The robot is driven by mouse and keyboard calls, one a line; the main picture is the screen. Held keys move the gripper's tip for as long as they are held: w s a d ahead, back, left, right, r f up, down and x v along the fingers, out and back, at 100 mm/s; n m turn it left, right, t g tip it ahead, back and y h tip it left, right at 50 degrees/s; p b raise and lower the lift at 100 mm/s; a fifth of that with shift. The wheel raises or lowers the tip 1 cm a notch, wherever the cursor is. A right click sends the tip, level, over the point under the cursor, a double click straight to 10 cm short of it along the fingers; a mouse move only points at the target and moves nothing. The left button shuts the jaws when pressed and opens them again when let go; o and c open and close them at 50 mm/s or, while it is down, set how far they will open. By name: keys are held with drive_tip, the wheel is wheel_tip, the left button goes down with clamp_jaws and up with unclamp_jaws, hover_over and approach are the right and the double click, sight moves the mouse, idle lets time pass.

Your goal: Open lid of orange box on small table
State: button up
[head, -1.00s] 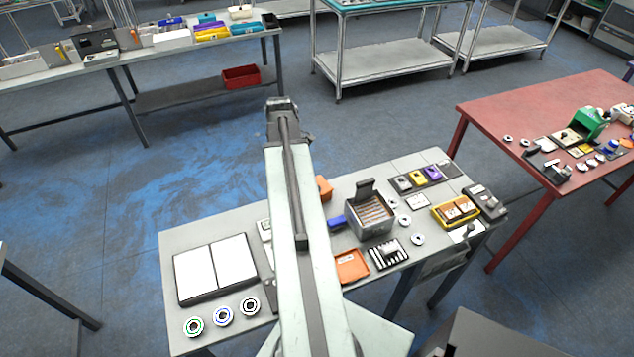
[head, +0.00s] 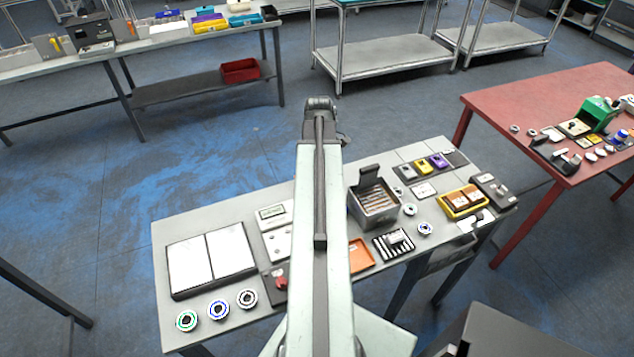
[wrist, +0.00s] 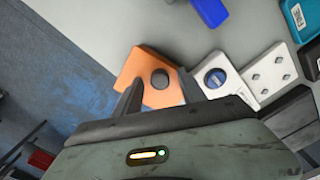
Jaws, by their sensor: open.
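The box's lid looks shut. In the head view my arm hides this box. A flat orange piece (head: 361,254) lies on the small table (head: 205,225), partly behind my arm.
In the wrist view, a white panel with a blue knob (wrist: 222,80) stands close right of the orange box, and a blue object (wrist: 209,10) lies beyond. An open dark bin (head: 374,205) stands on the table right of my arm. A red table (head: 560,110) is farther right.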

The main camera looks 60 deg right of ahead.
drive_tip(key=shift+f, duration=0.15)
clamp_jaws()
drive_tip(key=shift+a, duration=0.15)
idle(1.2)
